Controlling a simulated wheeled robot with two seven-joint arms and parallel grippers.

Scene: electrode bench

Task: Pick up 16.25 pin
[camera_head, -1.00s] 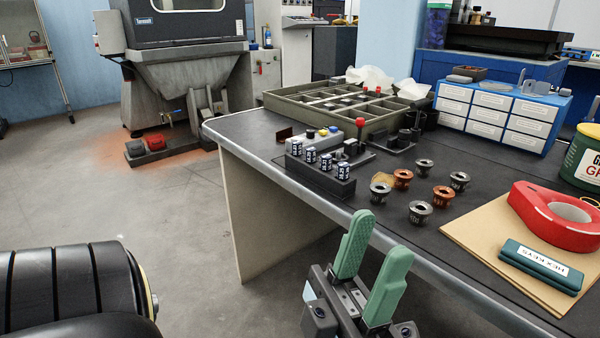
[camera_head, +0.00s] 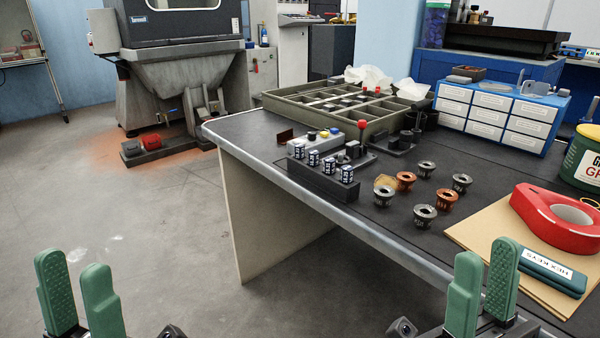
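Several small pins with dark-and-white number labels stand upright in a row in a black block (camera_head: 322,182) near the bench's left front edge. The front-right pin (camera_head: 346,175) is the closest one. The labels are too small to read surely, so I cannot tell which is the 16.25 pin. My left gripper (camera_head: 80,290) is open and empty at the bottom left, over the floor, well away from the pins. My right gripper (camera_head: 483,285) is open and empty at the bottom right, by the bench's front edge, right of and nearer than the pins.
Several steel and copper collars, one a copper collar (camera_head: 444,199), stand right of the block. A grey divided tray (camera_head: 275,105) is behind it. A red tape roll (camera_head: 530,212) and a green hex-key case (camera_head: 553,271) lie on cardboard at right.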

